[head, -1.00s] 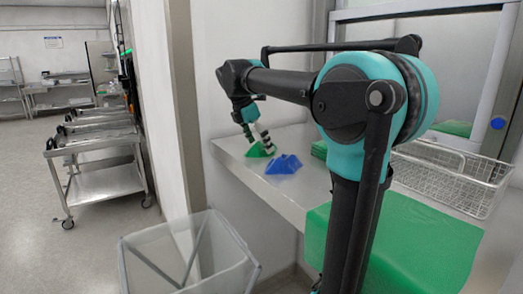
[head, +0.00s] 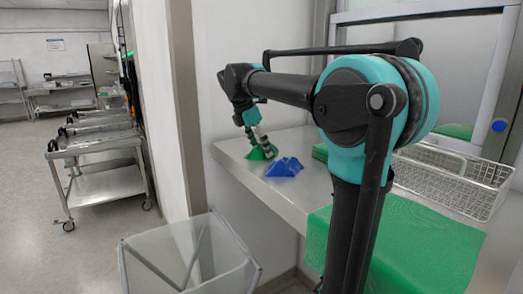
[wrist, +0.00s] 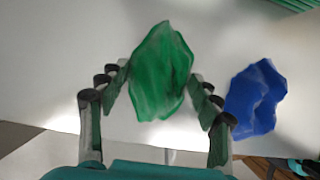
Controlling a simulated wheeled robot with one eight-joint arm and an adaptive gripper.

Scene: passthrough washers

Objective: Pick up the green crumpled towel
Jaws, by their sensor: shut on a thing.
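The green crumpled towel (head: 257,154) is at the far left end of the steel counter in the head view. In the wrist view the green towel (wrist: 162,75) stands up between the two fingers. My gripper (wrist: 160,78) is shut on it, with a finger on each side. In the head view my gripper (head: 264,146) reaches down onto the towel from above. The towel is at or very near the counter top; I cannot tell whether it is clear of it.
A blue crumpled towel (head: 285,167) lies close to the right of the green one. The counter (head: 290,188) also holds a flat green cloth (head: 425,240) and a wire basket (head: 455,180). A clear bin (head: 190,255) stands below. Steel carts (head: 105,185) are at left.

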